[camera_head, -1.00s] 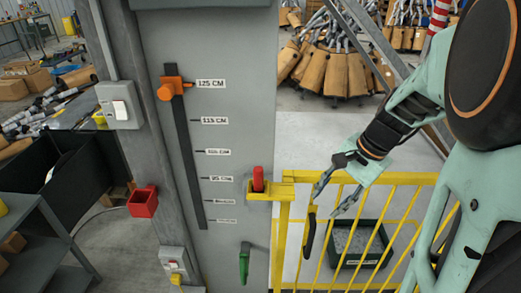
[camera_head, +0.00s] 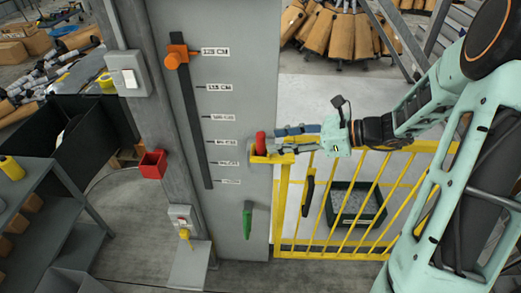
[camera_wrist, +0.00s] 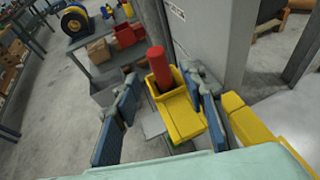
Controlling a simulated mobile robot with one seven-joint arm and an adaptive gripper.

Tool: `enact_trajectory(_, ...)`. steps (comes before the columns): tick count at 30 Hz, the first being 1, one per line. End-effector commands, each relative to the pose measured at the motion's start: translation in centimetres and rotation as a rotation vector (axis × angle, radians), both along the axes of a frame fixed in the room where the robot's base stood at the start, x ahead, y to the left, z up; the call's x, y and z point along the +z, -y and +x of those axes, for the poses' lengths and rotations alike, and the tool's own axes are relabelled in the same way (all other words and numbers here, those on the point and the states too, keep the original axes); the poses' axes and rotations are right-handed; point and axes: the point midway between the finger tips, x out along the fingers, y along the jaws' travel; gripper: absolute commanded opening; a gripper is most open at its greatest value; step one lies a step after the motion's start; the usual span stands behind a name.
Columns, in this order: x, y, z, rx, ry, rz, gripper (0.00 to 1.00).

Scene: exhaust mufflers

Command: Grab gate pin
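The gate pin is a red upright peg (camera_head: 260,142) sitting in a yellow bracket (camera_head: 268,158) at the top left corner of the yellow gate. In the wrist view the red pin (camera_wrist: 158,68) stands in the yellow holder (camera_wrist: 186,120), straight ahead between the fingers. My gripper (camera_head: 290,140) reaches in from the right, level with the pin, its fingertips close to it. In the wrist view my gripper (camera_wrist: 165,108) is open, with one blue-padded finger on each side of the holder. I see no finger touching the pin. The pin's lower end is hidden in the holder.
The yellow barred gate (camera_head: 345,200) runs right from the grey post (camera_head: 235,100). A height scale with an orange slider (camera_head: 176,57) is on the post. A red box (camera_head: 152,164) and a green handle (camera_head: 247,222) are nearby. A dark crate (camera_head: 356,203) lies behind the gate.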

Motion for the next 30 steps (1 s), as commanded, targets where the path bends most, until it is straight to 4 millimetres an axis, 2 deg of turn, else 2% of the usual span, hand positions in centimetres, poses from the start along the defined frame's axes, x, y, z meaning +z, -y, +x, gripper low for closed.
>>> enact_trajectory(7, -0.9, -1.9, 0.5, 0.002, -0.003, -0.001, 0.39)
enact_trajectory(15, -2.6, -5.1, 1.5, 0.004, -0.001, -0.002, 0.39)
enact_trajectory(24, -2.9, -5.6, 1.8, 0.001, 0.001, -0.004, 0.39)
enact_trajectory(26, -2.9, -5.6, 1.8, 0.001, 0.001, -0.004, 0.34)
enact_trajectory(30, -2.9, -5.6, 1.7, 0.001, 0.001, -0.004, 0.19)
